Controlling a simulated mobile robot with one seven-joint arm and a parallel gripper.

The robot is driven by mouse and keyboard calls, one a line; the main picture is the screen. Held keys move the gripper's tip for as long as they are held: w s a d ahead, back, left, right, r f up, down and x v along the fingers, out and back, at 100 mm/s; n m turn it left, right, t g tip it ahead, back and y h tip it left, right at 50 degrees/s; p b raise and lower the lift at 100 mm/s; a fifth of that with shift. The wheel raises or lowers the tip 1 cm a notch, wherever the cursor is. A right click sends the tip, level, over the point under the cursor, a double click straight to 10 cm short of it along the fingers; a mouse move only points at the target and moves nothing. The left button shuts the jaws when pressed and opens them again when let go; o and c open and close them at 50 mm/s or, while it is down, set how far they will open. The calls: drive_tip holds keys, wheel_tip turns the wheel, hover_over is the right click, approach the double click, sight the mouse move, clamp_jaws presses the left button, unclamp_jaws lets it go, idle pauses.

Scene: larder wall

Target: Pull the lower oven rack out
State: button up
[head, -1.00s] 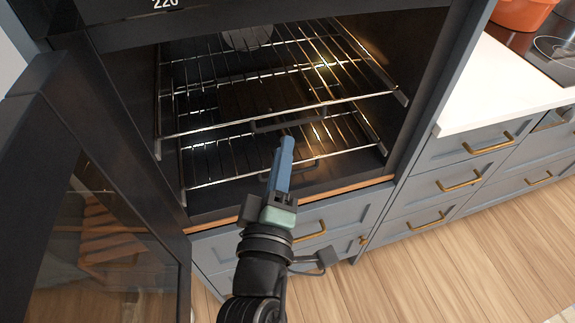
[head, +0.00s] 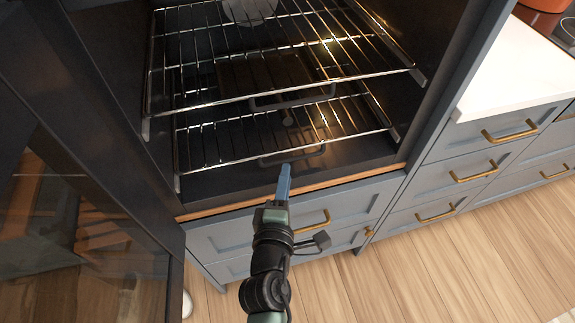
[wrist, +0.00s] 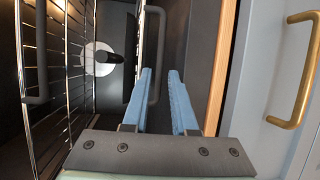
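The lower oven rack (head: 225,142) is a wire shelf inside the open oven, under the upper rack (head: 210,90). Its dark bar handle (head: 292,157) is at its front edge. My gripper (head: 285,168) is just in front of this handle in the head view, with blue fingers pointing into the oven. In the wrist view my gripper (wrist: 160,72) is open, with a clear gap between its fingers. The lower rack's handle (wrist: 157,50) shows in line with that gap. I cannot tell whether it lies between the fingertips or beyond them.
The open oven door (head: 85,180) stands at the left. The upper rack's handle (head: 292,97) is above. Blue drawers with brass handles (head: 312,222) lie below and right, under a white counter (head: 510,75). A pale round thing (wrist: 100,58) shows in the oven. Wooden floor is clear at right.

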sight(288, 162)
drive_tip(key=shift+w+d+f, duration=0.1)
drive_tip(key=shift+w+f, duration=0.1)
drive_tip(key=shift+w, duration=0.75)
drive_tip(key=shift+w+d+f, duration=0.1)
drive_tip(key=shift+w+f, duration=0.05)
drive_tip(key=shift+w, duration=0.75)
drive_tip(key=shift+c, duration=0.2)
clamp_jaws()
